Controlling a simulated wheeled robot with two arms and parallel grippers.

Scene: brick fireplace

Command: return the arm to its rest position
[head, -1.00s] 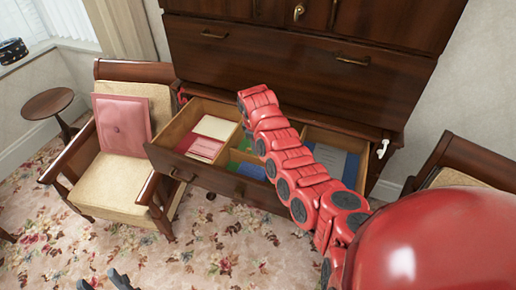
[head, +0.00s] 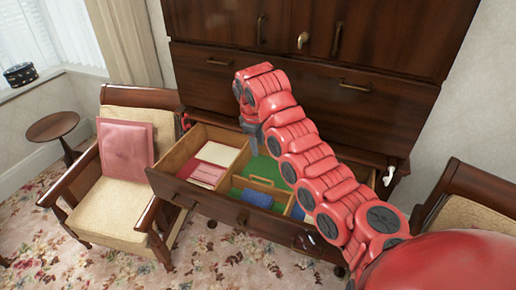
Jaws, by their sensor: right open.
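My red right arm (head: 305,155) comes in from the lower right and reaches over the open drawer (head: 215,203) of the dark wooden cabinet. Its far end bends down at the back of the drawer. There my grey right gripper (head: 253,143) points down over the drawer's green-lined middle part. It is open, and I see nothing held in it. The fingertips are small and partly hidden by the arm. My left gripper is not in view.
The drawer holds a white book (head: 218,153), a pink and red book (head: 207,174) and a blue item (head: 257,198). An armchair with a pink cushion (head: 125,151) stands left, another chair (head: 465,205) right. A small round table (head: 52,126) is at far left.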

